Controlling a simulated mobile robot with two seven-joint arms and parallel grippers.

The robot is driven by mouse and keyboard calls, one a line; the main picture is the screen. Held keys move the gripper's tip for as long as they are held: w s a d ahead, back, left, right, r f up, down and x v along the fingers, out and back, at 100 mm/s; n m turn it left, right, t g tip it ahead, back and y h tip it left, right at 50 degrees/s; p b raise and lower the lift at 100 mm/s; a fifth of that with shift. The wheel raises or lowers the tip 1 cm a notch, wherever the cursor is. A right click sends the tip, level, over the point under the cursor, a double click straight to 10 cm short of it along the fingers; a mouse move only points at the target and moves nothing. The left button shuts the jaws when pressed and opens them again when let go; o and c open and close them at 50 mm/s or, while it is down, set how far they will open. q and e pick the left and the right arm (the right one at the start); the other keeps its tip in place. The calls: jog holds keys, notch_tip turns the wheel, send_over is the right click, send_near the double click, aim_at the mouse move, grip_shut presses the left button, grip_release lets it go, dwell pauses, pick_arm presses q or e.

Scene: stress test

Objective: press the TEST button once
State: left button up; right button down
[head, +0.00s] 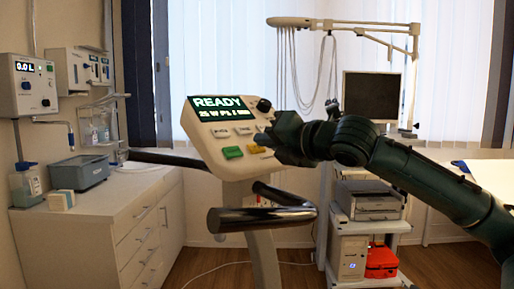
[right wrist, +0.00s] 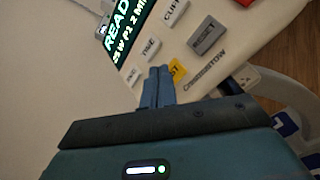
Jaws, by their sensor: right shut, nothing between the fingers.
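The console (head: 222,170) stands at mid-picture in the head view, its lit screen (head: 220,107) reading READY. A yellow button (head: 256,149) sits low on its panel, right of a green button (head: 232,152). In the right wrist view the yellow button (right wrist: 177,70) shows the letters "ST"; my fingers hide its rest. My right gripper (head: 262,141) is at the panel's lower right, beside the yellow button. In the wrist view its blue fingers (right wrist: 158,72) are together and empty, with tips at the yellow button's edge. I cannot tell whether they touch it. My left gripper is out of view.
Grey and white buttons, including CUFF (right wrist: 174,12), lie close around the yellow one. A dark knob (head: 264,105) is at the panel's upper right. Black handlebars (head: 262,217) project below the console. A cabinet (head: 110,215) stands left and an equipment cart (head: 368,215) right.

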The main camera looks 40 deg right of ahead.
jog(key=shift+w+f, duration=0.25)
jog(key=shift+f, duration=0.1)
dwell(0.6)
jog(key=shift+s+r, duration=0.5)
jog(key=shift+r, duration=0.15)
jog(key=shift+s+r, duration=0.8)
jog(key=shift+r, duration=0.2)
jog(key=shift+s+r, duration=0.75)
jog(key=shift+r, duration=0.2)
jog(key=s+r+p, duration=0.1)
jog(key=s+r, duration=0.3)
jog(key=r, duration=0.1)
jog(key=shift+s+r, duration=0.15)
jog(key=shift+r, duration=0.15)
